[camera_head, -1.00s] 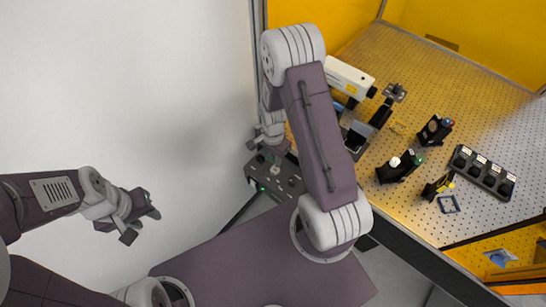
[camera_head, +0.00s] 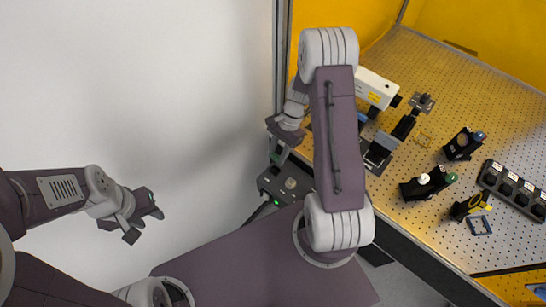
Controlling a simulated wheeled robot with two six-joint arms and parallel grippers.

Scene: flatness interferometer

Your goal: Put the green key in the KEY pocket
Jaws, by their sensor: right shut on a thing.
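My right gripper (camera_head: 280,145) points down beside the left edge of the bench, just above a dark control box (camera_head: 287,187). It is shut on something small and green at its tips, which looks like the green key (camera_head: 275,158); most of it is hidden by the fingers. My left gripper (camera_head: 143,222) is open and empty in front of the white wall, away from the bench. I cannot make out a pocket labelled KEY; labels are too small to read.
The control box has a round knob (camera_head: 291,183) and a green light. The perforated bench (camera_head: 480,90) carries a white laser housing (camera_head: 375,88), black optics mounts (camera_head: 463,145), a black rack (camera_head: 514,190) and a small square frame (camera_head: 479,225). Yellow panels stand behind.

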